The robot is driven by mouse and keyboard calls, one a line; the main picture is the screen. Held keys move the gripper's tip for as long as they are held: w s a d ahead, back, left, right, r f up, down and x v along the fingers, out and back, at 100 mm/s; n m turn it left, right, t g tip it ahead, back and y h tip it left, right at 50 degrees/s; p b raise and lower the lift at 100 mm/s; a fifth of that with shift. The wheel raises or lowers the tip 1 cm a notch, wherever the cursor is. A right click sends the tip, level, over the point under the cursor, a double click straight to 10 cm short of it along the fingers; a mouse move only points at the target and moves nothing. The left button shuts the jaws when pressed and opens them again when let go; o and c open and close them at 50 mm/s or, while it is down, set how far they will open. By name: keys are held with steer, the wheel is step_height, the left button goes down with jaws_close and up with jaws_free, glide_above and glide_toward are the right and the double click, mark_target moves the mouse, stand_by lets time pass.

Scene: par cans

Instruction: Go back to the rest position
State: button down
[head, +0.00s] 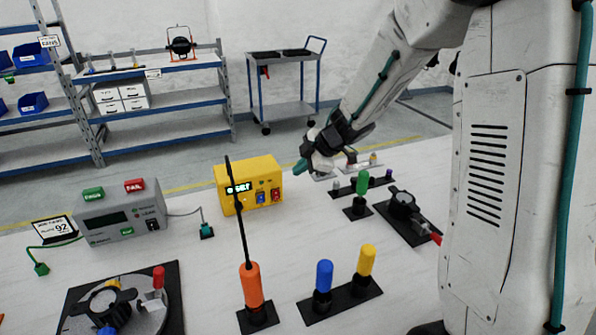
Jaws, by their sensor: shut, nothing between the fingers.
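My gripper (320,160) is at the end of my white arm, right of centre in the head view. It hangs over the far part of the white table (215,285), to the right of the yellow box with a lit display (248,184). The fingers look closed, and I see nothing held in them. My arm hides part of the table's right side.
An orange-handled tool (251,287) stands upright at the front. Blue (323,277) and yellow (366,262) handles stand beside it. A green handle (362,184) and a black fixture (403,207) are near my arm. A grey meter (122,215) is at left.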

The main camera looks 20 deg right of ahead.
stand_by(0.3)
steer(key=d+r+m+t+h, duration=0.2)
steer(key=d+m+h, duration=0.4)
steer(key=d, duration=0.4)
steer(key=s+d+r+m+g+h, duration=0.2)
steer(key=s+d+r+m+h, duration=0.2)
steer(key=s, duration=0.4)
steer(key=s+a+r+m+g+y, duration=0.1)
steer(key=s+a+r+m, duration=0.1)
steer(key=s+a, duration=0.3)
steer(key=s+a+r+m+g+y, duration=0.2)
steer(key=s+a, duration=0.3)
steer(key=s, duration=0.9)
steer(key=s+a+r+m+g+y, duration=0.1)
steer(key=s+a+r+m+y, duration=0.1)
steer(key=s+a, duration=0.3)
steer(key=shift+s+r+m+g, duration=0.3)
steer(key=shift+s+r, duration=0.05)
steer(key=shift+s, duration=1.95)
